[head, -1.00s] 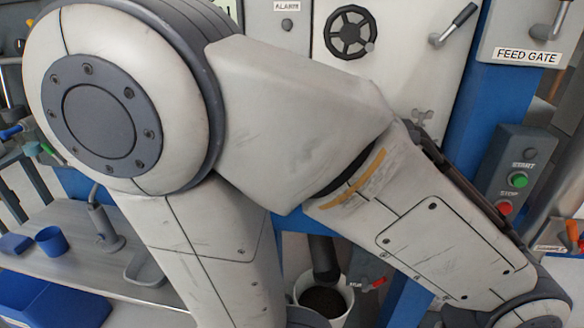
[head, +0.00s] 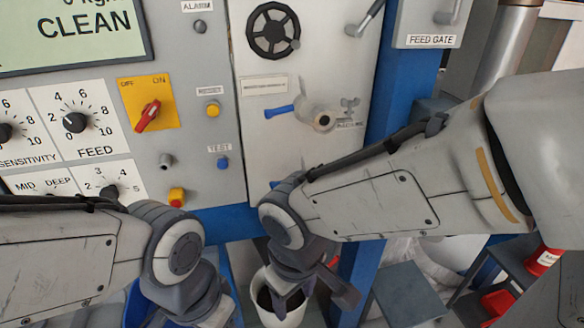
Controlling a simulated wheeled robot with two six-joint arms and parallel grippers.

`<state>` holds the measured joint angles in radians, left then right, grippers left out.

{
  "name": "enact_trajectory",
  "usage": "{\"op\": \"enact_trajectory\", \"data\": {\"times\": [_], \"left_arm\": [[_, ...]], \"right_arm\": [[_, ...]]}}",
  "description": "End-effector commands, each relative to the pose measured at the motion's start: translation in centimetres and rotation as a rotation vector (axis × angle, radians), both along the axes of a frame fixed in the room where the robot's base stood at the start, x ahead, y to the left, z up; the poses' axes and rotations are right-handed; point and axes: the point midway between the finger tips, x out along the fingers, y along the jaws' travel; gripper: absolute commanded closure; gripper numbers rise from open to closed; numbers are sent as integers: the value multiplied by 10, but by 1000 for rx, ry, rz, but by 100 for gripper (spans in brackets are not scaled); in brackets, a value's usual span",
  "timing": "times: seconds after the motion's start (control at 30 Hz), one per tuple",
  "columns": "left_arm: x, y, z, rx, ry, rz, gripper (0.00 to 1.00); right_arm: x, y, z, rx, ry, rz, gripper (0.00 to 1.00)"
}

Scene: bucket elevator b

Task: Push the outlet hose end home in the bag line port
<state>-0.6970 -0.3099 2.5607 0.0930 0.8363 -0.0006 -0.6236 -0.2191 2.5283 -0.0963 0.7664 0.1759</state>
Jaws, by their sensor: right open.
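My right gripper (head: 312,299) is open, in front of the lower cabinet edge, with its fingers over and beside a white bucket (head: 262,312). I see nothing between its fingers. My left gripper (head: 205,312) is at the bottom edge, left of the bucket. Its fingers are partly cut off, so I cannot tell their state. A round pale port-like fitting (head: 322,120) with a blue handle (head: 279,112) is on the cabinet door, above my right arm. Its small label is unreadable, so I cannot tell whether it is the bag line port. I cannot make out the outlet hose end.
A control panel with knobs, a red switch (head: 148,115) and a display (head: 75,30) fills the upper left. A black handwheel (head: 273,31) is on the door. A blue post (head: 398,75) and the feed gate box (head: 432,25) stand right. A grey stool (head: 405,290) is below.

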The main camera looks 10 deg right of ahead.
Motion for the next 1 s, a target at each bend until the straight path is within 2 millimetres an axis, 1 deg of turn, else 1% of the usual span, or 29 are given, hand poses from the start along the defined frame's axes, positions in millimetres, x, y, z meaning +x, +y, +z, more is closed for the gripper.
{"op": "enact_trajectory", "data": {"times": [0.03,0.07,0.1,0.17,0.2,0.3,0.4,0.5,0.63,0.77,0.87,1.0], "left_arm": [[0,0,31,-1,-1,0,50],[0,0,43,-1,-1,0,50],[0,0,58,-1,-1,-1,50],[0,0,80,-1,-1,-1,50],[0,0,94,-1,-1,-1,50],[0,0,125,-1,-2,-2,50],[0,0,148,-1,-1,-2,50],[0,0,163,-1,-1,-2,50],[0,0,170,-1,-1,-2,50],[0,0,167,-1,-1,-2,50],[0,0,161,-1,-1,-1,50],[0,0,154,-1,-1,0,50]], "right_arm": [[24,-12,25,-46,-38,-61,38],[39,-20,33,-73,-68,-98,38],[61,-31,43,-104,-113,-148,38],[94,-47,57,-143,-177,-215,38],[114,-57,65,-160,-216,-252,38],[157,-78,78,-172,-295,-324,38],[186,-94,82,-160,-336,-373,38],[204,-104,80,-137,-353,-402,38],[214,-110,74,-115,-357,-419,38],[219,-112,63,-109,-357,-423,38],[224,-115,49,-109,-356,-424,38],[234,-120,26,-110,-355,-423,38]]}}
